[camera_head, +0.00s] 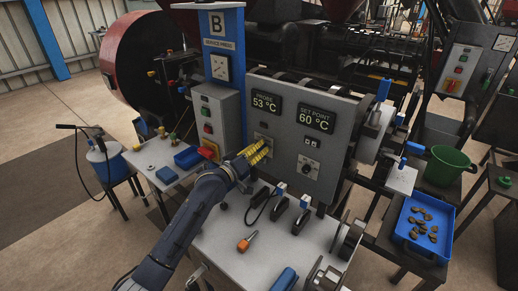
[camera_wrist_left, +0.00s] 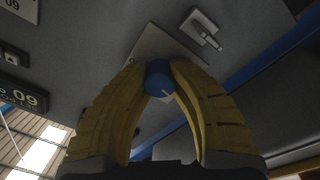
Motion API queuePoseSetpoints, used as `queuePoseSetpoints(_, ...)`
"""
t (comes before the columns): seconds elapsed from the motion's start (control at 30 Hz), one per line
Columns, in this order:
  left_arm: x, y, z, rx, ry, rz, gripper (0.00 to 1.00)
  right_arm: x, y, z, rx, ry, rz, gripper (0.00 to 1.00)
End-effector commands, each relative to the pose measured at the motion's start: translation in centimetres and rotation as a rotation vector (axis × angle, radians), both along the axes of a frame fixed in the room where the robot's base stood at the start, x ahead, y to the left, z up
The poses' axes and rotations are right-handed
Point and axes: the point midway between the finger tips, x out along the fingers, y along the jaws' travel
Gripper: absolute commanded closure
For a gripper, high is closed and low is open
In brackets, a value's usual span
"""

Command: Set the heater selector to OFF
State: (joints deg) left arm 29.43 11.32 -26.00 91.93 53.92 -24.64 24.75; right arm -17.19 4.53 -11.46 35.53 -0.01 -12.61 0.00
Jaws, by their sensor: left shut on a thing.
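My left gripper (camera_head: 262,152) reaches the grey control panel (camera_head: 333,95) below its PROBE display. In the left wrist view the yellow ribbed fingers (camera_wrist_left: 160,85) are closed around a small blue knob (camera_wrist_left: 160,72) with a white pointer line. The knob sits in front of a pale plate (camera_wrist_left: 150,45) on the panel; the plate's markings are not readable. In the head view the fingers hide the knob. I cannot tell which marking the pointer faces. My right gripper is not in view.
The panel also carries a PROBE display (camera_head: 266,104) at 53 °C, a SET POINT display (camera_head: 317,120) at 60 °C and a dark knob (camera_head: 306,168). An orange-handled tool (camera_head: 247,242) lies on the bench. A blue tray (camera_head: 424,227) stands at right.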

Motion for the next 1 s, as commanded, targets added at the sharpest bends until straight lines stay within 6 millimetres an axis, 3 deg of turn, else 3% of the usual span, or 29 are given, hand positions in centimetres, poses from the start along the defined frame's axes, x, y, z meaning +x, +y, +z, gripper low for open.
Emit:
queuePoseSetpoints(0.57, 0.18, 0.25, 0.49, -0.031, 0.012, 0.004, 1.0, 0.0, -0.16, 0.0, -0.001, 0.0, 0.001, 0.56)
queuePoseSetpoints(0.6, 0.19, 0.25, 0.49, -0.031, 0.012, 0.004, 0.76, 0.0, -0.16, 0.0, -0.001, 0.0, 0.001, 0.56)
queuePoseSetpoints(0.87, 0.1, 0.15, 0.26, -0.028, 0.014, 0.003, 0.46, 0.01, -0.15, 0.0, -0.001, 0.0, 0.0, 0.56)
queuePoseSetpoints(1.0, 0.07, 0.1, 0.17, -0.027, 0.016, 0.002, 0.45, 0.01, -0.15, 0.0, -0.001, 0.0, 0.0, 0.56)
